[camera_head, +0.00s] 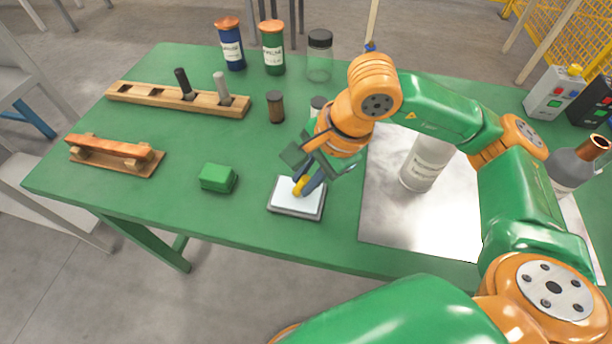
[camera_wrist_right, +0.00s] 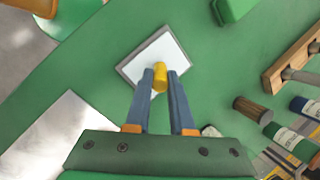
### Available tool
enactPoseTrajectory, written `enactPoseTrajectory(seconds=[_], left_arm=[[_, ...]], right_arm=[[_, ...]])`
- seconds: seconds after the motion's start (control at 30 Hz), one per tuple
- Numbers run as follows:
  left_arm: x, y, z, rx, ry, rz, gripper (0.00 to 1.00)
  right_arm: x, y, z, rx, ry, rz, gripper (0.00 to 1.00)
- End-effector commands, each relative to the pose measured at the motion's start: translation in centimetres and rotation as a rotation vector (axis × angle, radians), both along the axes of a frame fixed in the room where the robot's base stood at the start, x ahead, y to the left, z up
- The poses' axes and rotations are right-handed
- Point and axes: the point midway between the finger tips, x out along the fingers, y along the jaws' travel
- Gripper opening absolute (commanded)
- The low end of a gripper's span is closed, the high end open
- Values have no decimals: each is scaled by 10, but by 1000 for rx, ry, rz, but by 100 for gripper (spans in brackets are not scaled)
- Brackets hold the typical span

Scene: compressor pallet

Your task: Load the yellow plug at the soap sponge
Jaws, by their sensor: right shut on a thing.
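The yellow plug (camera_head: 299,186) is a small cylinder held between the fingertips of my right gripper (camera_head: 306,184). It also shows in the right wrist view (camera_wrist_right: 160,76), gripped at its near end. My left gripper is not in view.
A green block (camera_head: 218,178) lies left of the pad. A metal sheet (camera_head: 385,215) with a white bottle (camera_head: 425,165) is on the right. Table between block and pad is clear.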

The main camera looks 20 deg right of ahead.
Motion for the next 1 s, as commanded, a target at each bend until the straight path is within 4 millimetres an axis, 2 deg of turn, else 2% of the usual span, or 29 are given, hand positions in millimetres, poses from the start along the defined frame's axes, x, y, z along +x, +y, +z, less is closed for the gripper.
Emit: enactPoseTrajectory(seconds=[0.37,0.9,1.0], left_arm=[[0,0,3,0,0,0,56],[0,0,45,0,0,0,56],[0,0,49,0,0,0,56]], right_arm=[[-1,0,3,-2,4,1,0],[0,0,66,0,1,1,0],[0,0,72,-1,2,1,0]])
